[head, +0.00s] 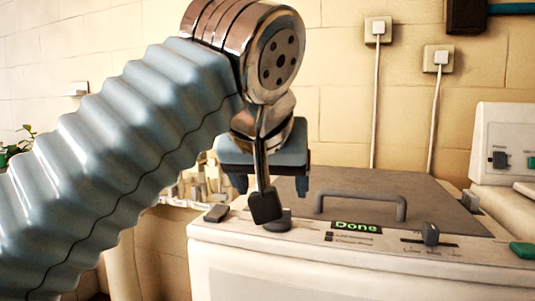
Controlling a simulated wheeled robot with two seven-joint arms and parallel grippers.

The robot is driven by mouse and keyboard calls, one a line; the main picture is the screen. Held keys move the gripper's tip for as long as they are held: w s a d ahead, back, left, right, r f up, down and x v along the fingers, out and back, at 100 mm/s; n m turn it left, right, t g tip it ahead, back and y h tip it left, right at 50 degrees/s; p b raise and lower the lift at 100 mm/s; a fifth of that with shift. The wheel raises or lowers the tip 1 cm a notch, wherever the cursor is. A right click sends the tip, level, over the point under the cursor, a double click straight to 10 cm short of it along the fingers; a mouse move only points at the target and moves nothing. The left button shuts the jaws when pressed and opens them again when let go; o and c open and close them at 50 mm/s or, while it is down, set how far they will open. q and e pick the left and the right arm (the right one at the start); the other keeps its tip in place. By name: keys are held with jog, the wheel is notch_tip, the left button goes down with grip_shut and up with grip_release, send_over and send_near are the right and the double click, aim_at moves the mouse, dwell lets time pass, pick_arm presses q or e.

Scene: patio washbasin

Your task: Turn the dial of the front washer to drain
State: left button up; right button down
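The front washer (330,262) is a white top-loader with a grey lid and a green display (356,227) reading "Done". An upright dark knob (430,233) stands on its panel, right of the display, among small marks too small to read. A low dark knob (278,222) sits left of the display. My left gripper (265,204) points down over the panel's left part. Its dark tip overlaps the low knob in the picture; I cannot tell whether they touch. Its fingers line up, so its opening is unclear. My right gripper is out of view.
The lid has a raised grey handle (362,197). A flat dark button (217,212) is at the panel's left and a green button (522,250) at its right. A second white washer (508,140) stands behind right. Cords run down the wall from two sockets.

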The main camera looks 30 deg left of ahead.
pick_arm(q)
jog(key=v, duration=0.5)
dwell(0.5)
